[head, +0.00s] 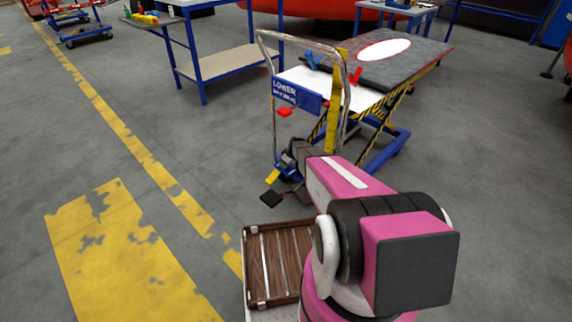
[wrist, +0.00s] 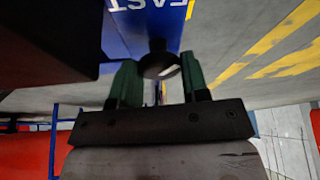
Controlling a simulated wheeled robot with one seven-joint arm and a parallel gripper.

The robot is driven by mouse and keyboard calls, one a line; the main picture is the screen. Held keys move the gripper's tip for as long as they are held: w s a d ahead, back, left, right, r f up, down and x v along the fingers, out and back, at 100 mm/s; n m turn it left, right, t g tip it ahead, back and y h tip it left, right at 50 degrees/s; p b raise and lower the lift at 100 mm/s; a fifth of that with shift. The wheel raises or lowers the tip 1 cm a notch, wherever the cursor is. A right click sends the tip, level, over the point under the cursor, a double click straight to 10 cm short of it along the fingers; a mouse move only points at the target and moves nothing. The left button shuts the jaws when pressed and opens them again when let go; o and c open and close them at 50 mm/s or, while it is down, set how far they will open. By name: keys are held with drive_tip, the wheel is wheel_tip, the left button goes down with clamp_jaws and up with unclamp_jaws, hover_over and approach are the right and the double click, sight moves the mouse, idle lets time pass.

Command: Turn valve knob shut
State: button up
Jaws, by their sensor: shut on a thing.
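A dark round knob (wrist: 160,66) sits between the two green fingers of my gripper (wrist: 160,78) in the wrist view. The fingers are shut on its sides. A blue panel (wrist: 150,20) with upside-down white lettering is right beside the knob. In the head view my pink arm reaches to the lift cart (head: 400,62), which has a blue sign reading LOWER (head: 297,95) on its handle. The knob and my fingertips cannot be made out clearly there, near the low end of the cart. The knob's turn angle cannot be told.
A red piece (head: 284,112) is below the sign. A black pedal (head: 271,198) and a wooden crate (head: 272,262) are near my arm. A blue-framed workbench (head: 222,62) stands behind left. The floor at left is clear, with yellow markings.

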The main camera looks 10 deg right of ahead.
drive_tip(key=shift+n+g, duration=0.3)
drive_tip(key=shift+n, duration=0.3)
drive_tip(key=o, duration=0.9)
drive_tip(key=v, duration=1)
drive_tip(key=shift+d+r, duration=0.3)
drive_tip(key=shift+r, duration=0.05)
drive_tip(key=shift+s, duration=0.1)
